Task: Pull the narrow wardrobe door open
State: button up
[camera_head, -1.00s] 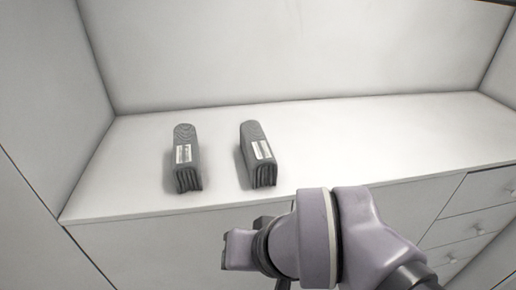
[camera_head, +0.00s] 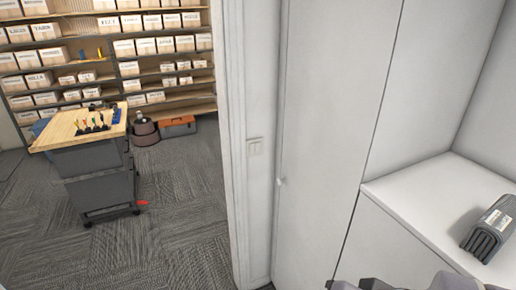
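The narrow wardrobe door (camera_head: 325,130) is a tall, plain white panel just right of the doorway frame. It looks shut, flush with the white panel beside it. A small pale knob (camera_head: 281,182) sits on its left edge. Part of my purple-grey arm shows at the bottom right edge, below and to the right of the door. My gripper's fingers are not visible in this view, so whether they are open or shut is hidden.
A white shelf (camera_head: 425,195) with a grey folded item (camera_head: 490,230) is at the right. A light switch (camera_head: 255,147) is left of the door. Through the doorway are a wheeled workbench (camera_head: 95,175), an orange toolbox (camera_head: 177,126) and box-filled shelves (camera_head: 110,45).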

aim_at(340, 55)
jog(key=i+j+u, duration=0.1)
jog(key=i+j, duration=0.15)
jog(key=i, duration=0.35)
jog(key=i+j, duration=0.2)
jog(key=i, duration=0.45)
jog(key=i+j+u, duration=0.15)
jog(key=i, duration=0.5)
